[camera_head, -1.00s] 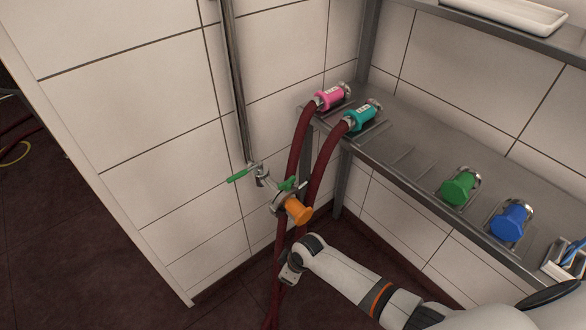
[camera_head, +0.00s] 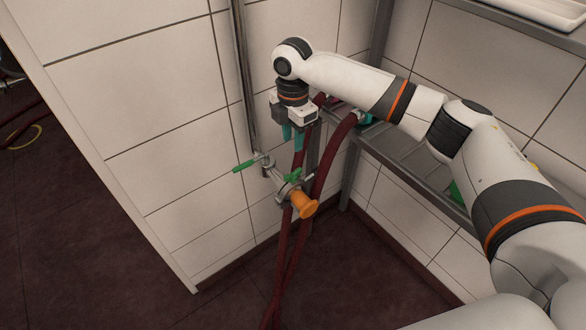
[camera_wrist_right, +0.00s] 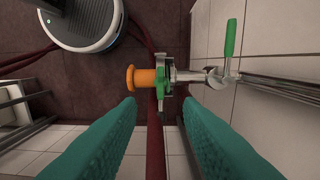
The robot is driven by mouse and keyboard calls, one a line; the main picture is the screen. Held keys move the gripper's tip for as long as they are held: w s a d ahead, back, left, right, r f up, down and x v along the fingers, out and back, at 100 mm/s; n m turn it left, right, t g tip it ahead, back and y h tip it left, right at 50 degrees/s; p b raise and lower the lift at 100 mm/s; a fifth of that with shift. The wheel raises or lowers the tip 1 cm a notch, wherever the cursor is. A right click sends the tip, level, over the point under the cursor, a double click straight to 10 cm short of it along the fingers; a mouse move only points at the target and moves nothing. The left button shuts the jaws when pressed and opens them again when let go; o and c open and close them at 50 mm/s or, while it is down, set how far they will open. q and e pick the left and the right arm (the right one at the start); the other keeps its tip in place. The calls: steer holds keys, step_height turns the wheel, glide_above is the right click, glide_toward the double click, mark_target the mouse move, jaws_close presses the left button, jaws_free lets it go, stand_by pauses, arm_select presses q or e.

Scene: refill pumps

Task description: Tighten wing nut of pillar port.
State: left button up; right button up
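The pillar port is a metal fitting on a pipe at the wall, with an orange cap (camera_head: 303,204) on its front end. Its green wing nut (camera_head: 292,176) sits on top of the clamp just behind the cap. A green valve handle (camera_head: 244,166) is on the pipe to the left. In the right wrist view the orange cap (camera_wrist_right: 141,79) and wing nut (camera_wrist_right: 161,91) lie beyond the fingers. My right gripper (camera_head: 292,138) points down above the port, apart from it. Its teal fingers (camera_wrist_right: 160,130) are spread and empty. My left gripper is not in view.
Dark red hoses (camera_head: 325,172) hang from the shelf and pass beside the port. A metal shelf (camera_head: 400,150) runs along the right wall, partly behind my right arm. A vertical metal pipe (camera_head: 243,80) runs up the tiled wall.

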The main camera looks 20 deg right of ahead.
mark_target(293, 172)
step_height(293, 172, down, 12)
steer(key=shift+r+p, duration=0.1)
steer(key=shift+p, duration=0.25)
jaws_close()
